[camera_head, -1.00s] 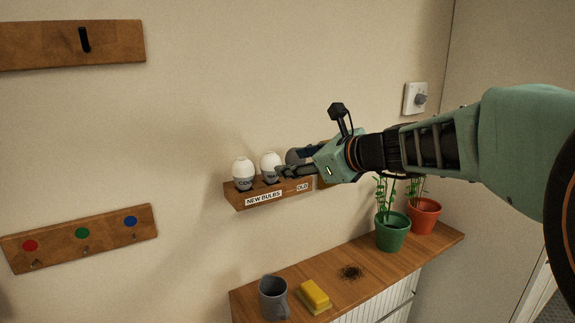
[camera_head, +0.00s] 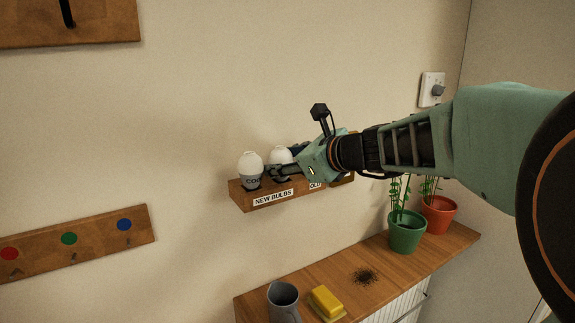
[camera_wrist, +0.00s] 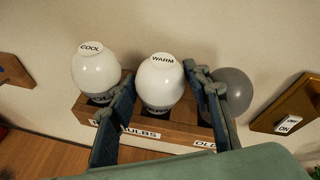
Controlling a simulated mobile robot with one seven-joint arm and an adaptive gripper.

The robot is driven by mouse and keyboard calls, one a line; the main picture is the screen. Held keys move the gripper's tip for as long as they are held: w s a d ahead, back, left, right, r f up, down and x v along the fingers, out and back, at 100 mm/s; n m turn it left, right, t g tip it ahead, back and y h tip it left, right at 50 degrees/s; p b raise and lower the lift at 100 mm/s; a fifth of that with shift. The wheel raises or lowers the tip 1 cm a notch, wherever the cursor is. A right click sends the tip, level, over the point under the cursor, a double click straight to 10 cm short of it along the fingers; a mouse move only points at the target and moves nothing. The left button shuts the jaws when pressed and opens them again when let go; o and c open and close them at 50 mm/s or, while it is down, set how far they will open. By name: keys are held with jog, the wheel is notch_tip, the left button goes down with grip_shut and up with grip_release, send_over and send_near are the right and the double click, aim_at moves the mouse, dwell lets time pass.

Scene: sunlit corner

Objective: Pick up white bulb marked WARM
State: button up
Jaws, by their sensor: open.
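The white bulb marked WARM (camera_wrist: 160,84) stands upright in the wooden bulb rack (camera_wrist: 179,134), between a white bulb marked COOL (camera_wrist: 95,72) on its left and a grey bulb (camera_wrist: 233,90) on its right. My gripper (camera_wrist: 157,88) is open, with one finger on each side of the WARM bulb. I cannot tell whether either finger touches it. In the head view, the WARM bulb (camera_head: 281,155) is partly hidden behind my gripper (camera_head: 283,170), and the COOL bulb (camera_head: 250,166) stands clear at the left.
The rack carries NEW BULBS and OLD labels. Below it, a wooden shelf top (camera_head: 330,275) holds a grey mug (camera_head: 284,302), a yellow sponge-like block (camera_head: 326,301), dark crumbs (camera_head: 365,277) and two potted plants. A wall switch (camera_head: 431,90) is at the right.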

jog(key=shift+w+a+f, duration=0.1)
jog(key=shift+w+a, duration=0.05)
jog(key=shift+w, duration=0.1)
jog(key=shift+s, duration=0.15)
jog(key=shift+c, duration=0.6)
jog(key=c, duration=0.7)
jog(key=shift+r, duration=0.2)
